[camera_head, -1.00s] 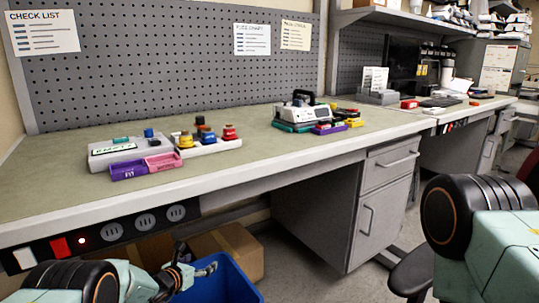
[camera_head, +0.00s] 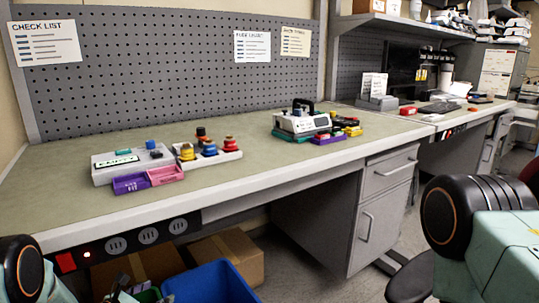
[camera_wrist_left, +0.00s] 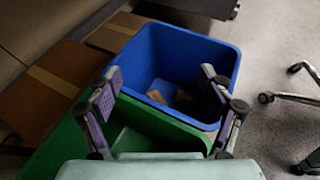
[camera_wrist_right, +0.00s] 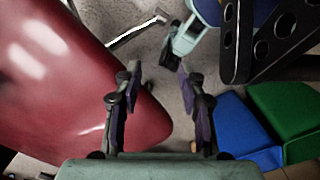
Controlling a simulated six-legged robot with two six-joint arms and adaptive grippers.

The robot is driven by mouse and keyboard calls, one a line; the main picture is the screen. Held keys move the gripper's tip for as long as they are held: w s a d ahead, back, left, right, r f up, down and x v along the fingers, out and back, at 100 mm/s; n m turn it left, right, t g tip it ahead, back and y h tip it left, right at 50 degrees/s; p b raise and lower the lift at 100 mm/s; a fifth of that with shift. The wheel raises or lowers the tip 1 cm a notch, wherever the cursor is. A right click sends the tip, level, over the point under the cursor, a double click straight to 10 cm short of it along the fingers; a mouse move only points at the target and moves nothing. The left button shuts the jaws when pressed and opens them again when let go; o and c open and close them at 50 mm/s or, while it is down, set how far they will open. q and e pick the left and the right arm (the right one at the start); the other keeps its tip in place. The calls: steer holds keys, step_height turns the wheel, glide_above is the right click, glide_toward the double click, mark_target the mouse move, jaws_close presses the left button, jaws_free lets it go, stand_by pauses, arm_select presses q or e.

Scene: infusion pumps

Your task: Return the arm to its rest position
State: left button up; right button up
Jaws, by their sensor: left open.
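My left gripper (camera_head: 122,285) is low at the bottom left of the head view, in front of the bench's front edge and left of the blue bin. In the left wrist view its fingers (camera_wrist_left: 160,75) are spread apart with nothing between them, over the green bin (camera_wrist_left: 75,142) and the blue bin (camera_wrist_left: 187,35). My right gripper (camera_wrist_right: 159,72) shows only in its wrist view. Its fingers are apart and empty, with grey floor and a red curved surface beyond them. The right arm stands at the right edge of the head view.
The bench (camera_head: 60,195) holds a pump unit (camera_head: 300,122), a grey device (camera_head: 128,163), purple and pink trays (camera_head: 131,184) and colored knobs. Beneath it are cardboard boxes (camera_head: 232,250) and the blue bin (camera_head: 215,285). The red surface (camera_wrist_right: 70,75) lies close to the right gripper.

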arm_select(q)
steer(key=s+r+m+h+p, duration=0.1)
steer(key=s+r, duration=0.1)
steer(key=s, duration=0.5)
steer(key=shift+s+d+r+g, duration=0.15)
steer(key=shift+r+g, duration=0.15)
steer(key=shift+r, duration=0.1)
steer(key=shift+s+f, duration=0.1)
